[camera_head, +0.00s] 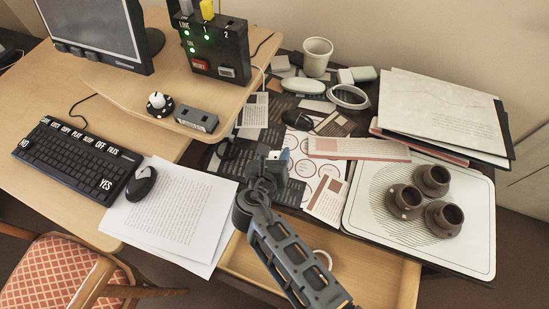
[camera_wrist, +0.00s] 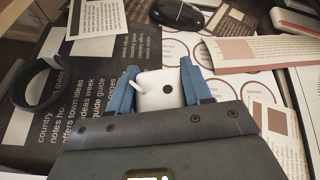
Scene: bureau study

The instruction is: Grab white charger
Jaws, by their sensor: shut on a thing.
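The white charger (camera_wrist: 160,90) is a small white block with a dark round spot and a short prong, seen in the wrist view. My gripper (camera_wrist: 162,82) is shut on it, with one blue finger on each side. The wrist view shows printed dark sheets behind the charger; I cannot tell whether it touches them. In the head view my gripper (camera_head: 277,156) is above the papers at the middle of the desk, and the charger is mostly hidden by the gripper.
A dark mouse (camera_head: 297,119) and a white cup (camera_head: 317,56) stand beyond my gripper. A white tray (camera_head: 470,255) with brown cups is at the right. A black box (camera_head: 215,47) with green lights stands on the raised shelf. An open drawer (camera_head: 375,275) lies below.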

